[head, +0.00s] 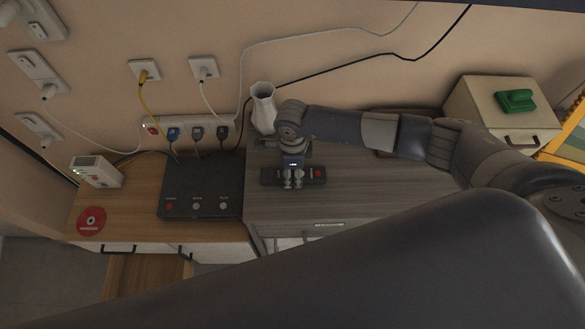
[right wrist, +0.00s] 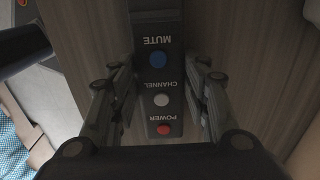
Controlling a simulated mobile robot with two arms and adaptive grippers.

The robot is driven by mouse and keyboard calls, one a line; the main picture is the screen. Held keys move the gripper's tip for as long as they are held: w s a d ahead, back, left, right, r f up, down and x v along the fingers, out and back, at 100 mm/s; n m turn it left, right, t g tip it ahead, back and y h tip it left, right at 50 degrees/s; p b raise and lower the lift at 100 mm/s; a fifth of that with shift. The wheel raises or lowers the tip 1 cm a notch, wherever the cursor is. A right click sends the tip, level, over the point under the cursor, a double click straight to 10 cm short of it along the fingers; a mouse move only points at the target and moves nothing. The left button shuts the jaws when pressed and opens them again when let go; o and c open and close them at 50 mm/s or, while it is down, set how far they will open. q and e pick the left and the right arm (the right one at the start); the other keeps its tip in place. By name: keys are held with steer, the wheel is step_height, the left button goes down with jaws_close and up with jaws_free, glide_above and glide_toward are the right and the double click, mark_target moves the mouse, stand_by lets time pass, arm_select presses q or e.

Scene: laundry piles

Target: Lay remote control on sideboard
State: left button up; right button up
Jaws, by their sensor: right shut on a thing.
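The remote control (head: 270,176) is a dark bar lying level over the grey wooden sideboard (head: 370,205), near its left end. I cannot tell whether it rests on the top or is held just above it. My right gripper (head: 293,181) reaches down and is shut on the remote control around its middle. In the right wrist view, the remote control (right wrist: 160,80) shows blue MUTE, white CHANNEL and red POWER buttons between the two fingers of the gripper (right wrist: 163,100). My left gripper is not in view.
A white vase (head: 263,108) stands close behind the gripper. A black router-like box (head: 201,185) and a red disc (head: 91,221) lie on the brown cabinet at left. A cream box (head: 503,113) with a green item is at right. The sideboard's front right is bare.

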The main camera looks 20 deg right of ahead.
mark_target(293, 174)
steer(key=shift+f, duration=0.45)
steer(key=o, duration=1.3)
steer(key=shift+r, duration=0.1)
steer(key=shift+c, duration=0.2)
steer(key=shift+r, duration=0.45)
arm_select(q)
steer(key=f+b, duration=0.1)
steer(key=b, duration=0.1)
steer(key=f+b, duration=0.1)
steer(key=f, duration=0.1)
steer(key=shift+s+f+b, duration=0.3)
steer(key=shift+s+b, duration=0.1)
arm_select(e)
step_height(293, 174, up, 11)
steer(key=shift+r, duration=0.2)
